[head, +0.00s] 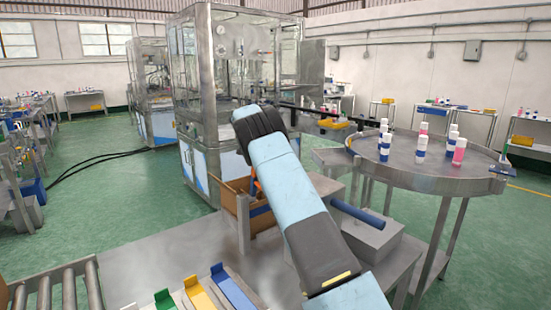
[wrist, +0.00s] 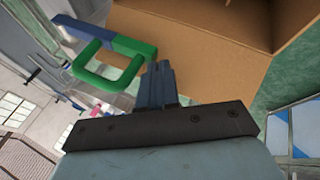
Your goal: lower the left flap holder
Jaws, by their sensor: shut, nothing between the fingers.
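In the wrist view, my gripper (wrist: 161,70) is shut and empty, its fingers side by side. Just left of the fingertips is a green loop handle (wrist: 108,85) joined to a blue bar (wrist: 80,34). This looks like a flap holder, but I cannot tell if it is the left one. The fingertips appear close to the loop's right end; contact is unclear. A brown cardboard carton (wrist: 215,75) lies behind and to the right of the fingers. In the head view the carton (head: 231,201) is partly behind my arm, which hides my gripper.
A blue bar (head: 357,213) sticks out right of my arm. Yellow (head: 198,293) and blue (head: 232,288) channels lie on the front bench beside a roller conveyor (head: 66,288). A glazed machine (head: 240,60) stands behind.

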